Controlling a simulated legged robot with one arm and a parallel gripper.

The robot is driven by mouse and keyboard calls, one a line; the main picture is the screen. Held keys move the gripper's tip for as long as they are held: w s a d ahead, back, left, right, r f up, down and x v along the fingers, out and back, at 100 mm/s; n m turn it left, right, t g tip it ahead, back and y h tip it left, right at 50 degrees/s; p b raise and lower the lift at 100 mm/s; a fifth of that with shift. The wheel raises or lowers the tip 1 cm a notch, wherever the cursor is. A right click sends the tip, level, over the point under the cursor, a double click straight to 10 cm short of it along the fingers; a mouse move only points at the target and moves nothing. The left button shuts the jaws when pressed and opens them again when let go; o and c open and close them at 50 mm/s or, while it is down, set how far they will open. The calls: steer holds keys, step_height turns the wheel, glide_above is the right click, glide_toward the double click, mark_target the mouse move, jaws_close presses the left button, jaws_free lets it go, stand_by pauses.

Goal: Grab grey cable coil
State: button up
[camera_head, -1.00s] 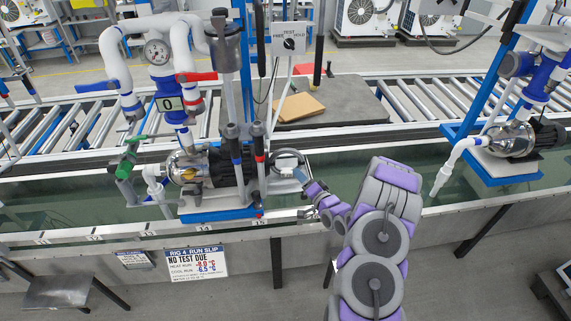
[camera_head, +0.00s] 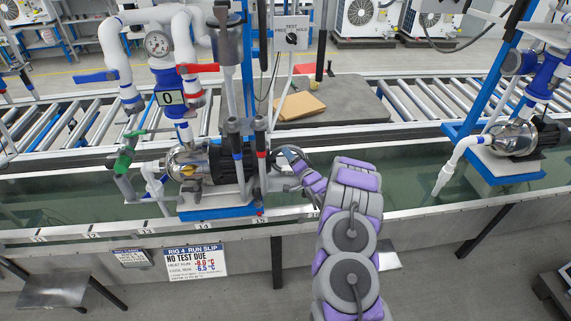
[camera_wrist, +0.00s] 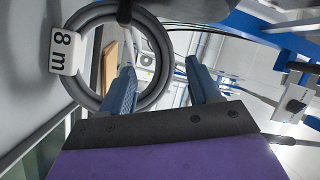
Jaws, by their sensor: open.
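The grey cable coil (camera_wrist: 166,52) hangs as a thick ring at the upper left of the wrist view, with a white "8 m" tag (camera_wrist: 67,50) on its left side. A dark holder crosses its top. My gripper (camera_wrist: 160,66) is open, its two blue fingers apart and nothing held between them. Contact cannot be told. In the head view my gripper (camera_head: 296,168) is at the right end of the pump rig, and the coil there is small and mostly hidden.
The pump (camera_head: 210,162) with its blue base and upright hoses stands just left of my gripper. A switch box (camera_head: 291,34) is above. A cardboard piece (camera_head: 300,106) lies on a grey slab behind. A second pump rig (camera_head: 512,140) is at the right; the trough between is open.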

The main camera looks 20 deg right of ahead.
steer(key=w+b, duration=0.1)
steer(key=w, duration=0.3)
steer(key=shift+w+a, duration=0.15)
steer(key=shift+w, duration=0.25)
steer(key=shift+w+a, duration=0.2)
steer(key=shift+a, duration=0.05)
steer(key=shift+d, duration=0.4)
steer(key=shift+c, duration=0.2)
steer(key=shift+d, duration=0.35)
steer(key=c, duration=0.3)
steer(key=shift+s+a, duration=0.1)
steer(key=shift+a, duration=0.4)
steer(key=c, duration=0.6)
jaws_close()
steer(key=shift+d+f, duration=0.1)
